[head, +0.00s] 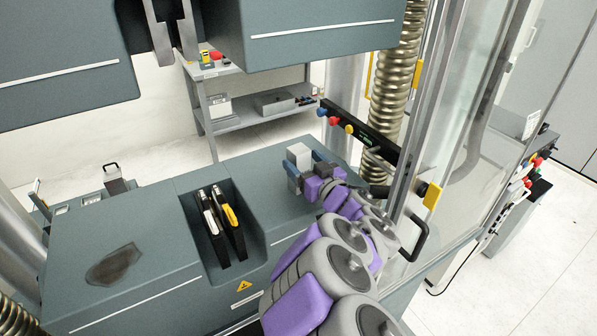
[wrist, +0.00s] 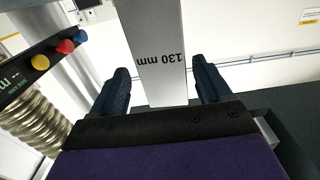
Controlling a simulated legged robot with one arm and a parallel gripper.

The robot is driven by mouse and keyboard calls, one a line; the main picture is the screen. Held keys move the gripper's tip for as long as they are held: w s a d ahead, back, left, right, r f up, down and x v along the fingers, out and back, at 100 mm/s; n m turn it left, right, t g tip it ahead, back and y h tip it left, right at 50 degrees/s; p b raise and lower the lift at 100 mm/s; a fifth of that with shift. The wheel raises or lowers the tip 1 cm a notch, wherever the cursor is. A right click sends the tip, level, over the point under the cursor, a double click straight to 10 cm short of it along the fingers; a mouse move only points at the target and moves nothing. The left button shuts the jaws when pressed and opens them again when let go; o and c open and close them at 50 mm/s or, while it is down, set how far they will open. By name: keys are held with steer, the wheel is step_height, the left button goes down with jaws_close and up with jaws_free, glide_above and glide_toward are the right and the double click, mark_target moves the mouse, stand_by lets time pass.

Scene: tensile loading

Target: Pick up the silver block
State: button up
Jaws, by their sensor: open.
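The silver block (head: 299,155) shows as a small pale grey block at the far right part of the machine's grey-green top. In the wrist view the silver block (wrist: 155,35) is a long flat-sided bar marked "130 mm", running in from the top edge. My gripper (head: 306,170) is at the block, with its dark blue fingers open on either side of it. In the wrist view my gripper (wrist: 160,78) has one finger left and one right of the block, with visible gaps. The block's lower end is hidden by my gripper in the head view.
A control bar (head: 358,134) with coloured knobs and a clear guard door (head: 455,140) stand close right of my arm. A recess (head: 215,255) holds black and yellow tools. Upper machine housing (head: 320,32) overhangs behind.

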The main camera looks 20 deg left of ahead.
steer(key=shift+w+a, duration=0.15)
steer(key=shift+w, duration=0.15)
steer(key=shift+w+a, duration=0.1)
steer(key=shift+a, duration=0.1)
steer(key=shift+a+f, duration=0.15)
steer(key=shift+a, duration=0.75)
steer(key=shift+c, duration=0.3)
steer(key=shift+a, duration=0.25)
steer(key=shift+c, duration=0.8)
steer(key=shift+d+r, duration=0.2)
steer(key=shift+d, duration=0.75)
steer(key=c, duration=0.7)
steer(key=shift+a, duration=0.25)
steer(key=c, duration=0.3)
steer(key=shift+a+f, duration=0.1)
steer(key=shift+a, duration=0.3)
jaws_close()
